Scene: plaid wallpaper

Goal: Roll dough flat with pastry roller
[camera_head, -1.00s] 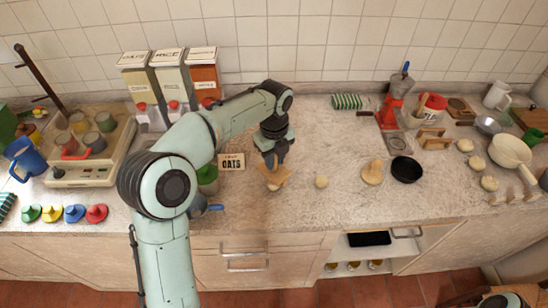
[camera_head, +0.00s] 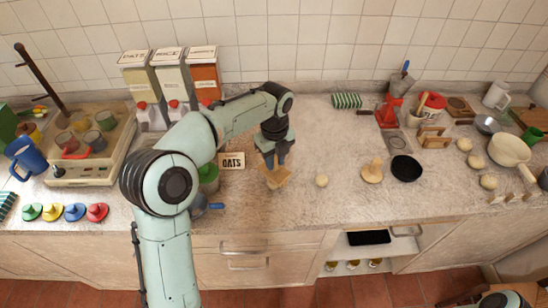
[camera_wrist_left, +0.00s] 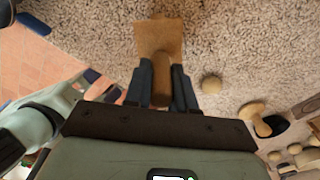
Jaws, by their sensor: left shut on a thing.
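My left gripper (camera_head: 276,160) reaches down over the counter (camera_head: 300,215) and is shut on the upright round handle of a wooden tool (camera_head: 274,177). In the left wrist view the tool (camera_wrist_left: 161,37) shows a square flat plate beyond the fingers. I cannot tell whether the plate touches the counter. A small pale dough ball (camera_head: 322,181) lies just right of the tool, apart from it; the left wrist view shows it too (camera_wrist_left: 211,84). A round wooden piece with a knob handle (camera_head: 372,172) stands further right.
A black pan (camera_head: 406,168) is right of the knobbed piece. Several dough balls (camera_head: 477,162) lie near a cream pot (camera_head: 508,150). Counter in front is clear.

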